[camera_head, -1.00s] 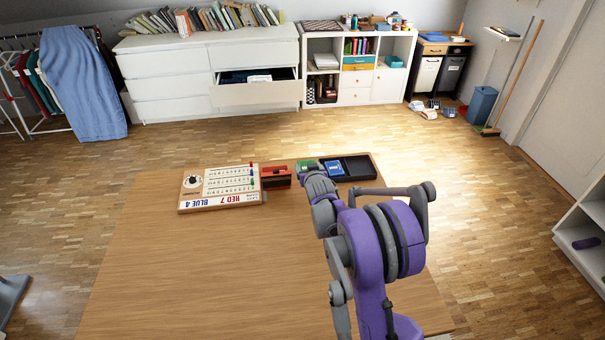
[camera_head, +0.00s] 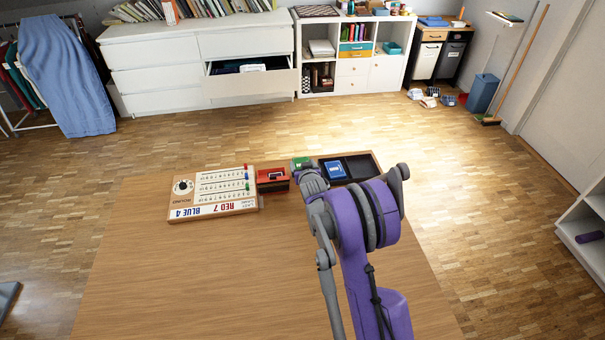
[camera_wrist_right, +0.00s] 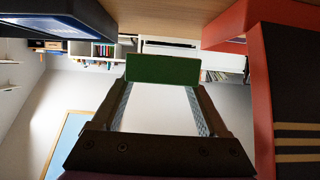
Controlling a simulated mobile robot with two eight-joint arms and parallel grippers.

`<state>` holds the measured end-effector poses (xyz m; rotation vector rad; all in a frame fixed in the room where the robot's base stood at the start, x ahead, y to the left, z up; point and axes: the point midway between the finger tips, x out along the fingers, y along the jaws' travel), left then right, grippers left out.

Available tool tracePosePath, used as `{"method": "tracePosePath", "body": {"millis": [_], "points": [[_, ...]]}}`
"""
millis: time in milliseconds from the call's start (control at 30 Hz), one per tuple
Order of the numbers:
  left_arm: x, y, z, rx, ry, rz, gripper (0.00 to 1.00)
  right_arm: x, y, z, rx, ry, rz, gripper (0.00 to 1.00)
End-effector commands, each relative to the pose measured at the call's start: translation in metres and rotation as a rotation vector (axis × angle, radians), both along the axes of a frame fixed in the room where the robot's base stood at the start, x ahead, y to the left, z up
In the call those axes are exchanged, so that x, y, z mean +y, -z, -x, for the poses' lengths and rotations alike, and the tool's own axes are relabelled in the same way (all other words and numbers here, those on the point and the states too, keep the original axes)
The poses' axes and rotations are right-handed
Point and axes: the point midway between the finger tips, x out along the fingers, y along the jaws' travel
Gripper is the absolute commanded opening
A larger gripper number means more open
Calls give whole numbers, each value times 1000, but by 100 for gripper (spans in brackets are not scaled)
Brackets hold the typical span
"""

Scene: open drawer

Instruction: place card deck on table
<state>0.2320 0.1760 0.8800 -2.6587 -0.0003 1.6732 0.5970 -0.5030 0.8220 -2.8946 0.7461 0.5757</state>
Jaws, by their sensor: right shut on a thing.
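The green card deck (camera_head: 300,163) is at the far edge of the wooden table (camera_head: 200,270), between the red-and-black box and the black tray. My right gripper (camera_head: 308,171) is shut on it. In the right wrist view the green deck (camera_wrist_right: 163,69) is between the two fingertips. I cannot tell whether its underside touches the table. The gripper partly hides the deck in the head view. My left gripper is not in view.
A red-and-black box (camera_head: 272,180) stands close left of the deck. A black tray (camera_head: 361,167) holds a blue deck (camera_head: 335,170) close on the right. A scoreboard (camera_head: 213,194) lies farther left. The table's front and middle are bare, apart from my arm above its right side.

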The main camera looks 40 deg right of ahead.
Motion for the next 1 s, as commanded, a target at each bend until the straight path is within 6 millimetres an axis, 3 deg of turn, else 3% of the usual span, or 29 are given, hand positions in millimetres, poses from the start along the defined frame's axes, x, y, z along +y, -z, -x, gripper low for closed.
{"method": "tracePosePath", "body": {"millis": [300,1000], "points": [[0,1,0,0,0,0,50,0,36,0,0,-1,0,9],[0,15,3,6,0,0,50,0,52,1,2,0,-1,9]]}}
